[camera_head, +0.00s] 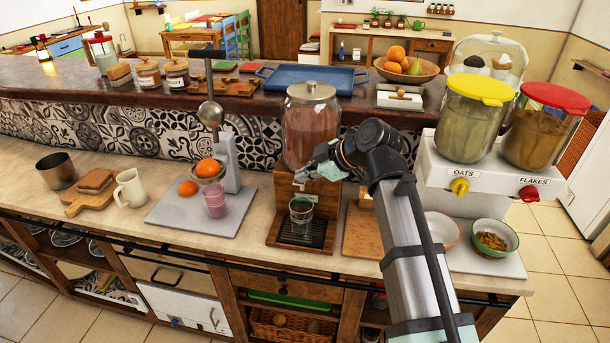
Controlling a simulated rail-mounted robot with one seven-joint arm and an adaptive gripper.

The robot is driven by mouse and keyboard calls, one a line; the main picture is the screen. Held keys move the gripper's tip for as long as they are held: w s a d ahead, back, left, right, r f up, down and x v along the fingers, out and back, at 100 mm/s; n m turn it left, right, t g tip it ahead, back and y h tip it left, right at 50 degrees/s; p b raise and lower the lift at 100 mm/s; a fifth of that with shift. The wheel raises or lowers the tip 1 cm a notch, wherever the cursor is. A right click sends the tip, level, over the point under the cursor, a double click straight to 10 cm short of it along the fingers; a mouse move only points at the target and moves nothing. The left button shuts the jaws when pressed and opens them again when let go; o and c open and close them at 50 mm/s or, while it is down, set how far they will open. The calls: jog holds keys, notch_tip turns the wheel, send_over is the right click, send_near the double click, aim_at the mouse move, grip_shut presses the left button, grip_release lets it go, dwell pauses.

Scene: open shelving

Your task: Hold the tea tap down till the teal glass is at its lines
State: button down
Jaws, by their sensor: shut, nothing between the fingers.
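The tea dispenser is a large glass jar (310,128) of reddish-brown liquid on a wooden stand (285,203). The teal glass (301,214) stands upright on the dark slatted drip tray (300,236) below the tap. It looks mostly clear; its lines and liquid level are too small to tell.
A citrus press (228,160) with oranges and a pink glass (215,200) stands to the left. A wooden board (362,232) lies right of the stand. Oats (475,118) and flakes (543,125) dispensers stand farther right, with two bowls below.

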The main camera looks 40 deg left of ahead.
jog(key=w+d+r+b, duration=0.1)
jog(key=w+d+r, duration=0.1)
jog(key=d+r, duration=0.4)
notch_tip(320, 180, up, 4)
jog(key=shift+w+d+r, duration=0.15)
jog(key=shift+d+r, duration=0.05)
jog(key=shift+d, duration=0.2)
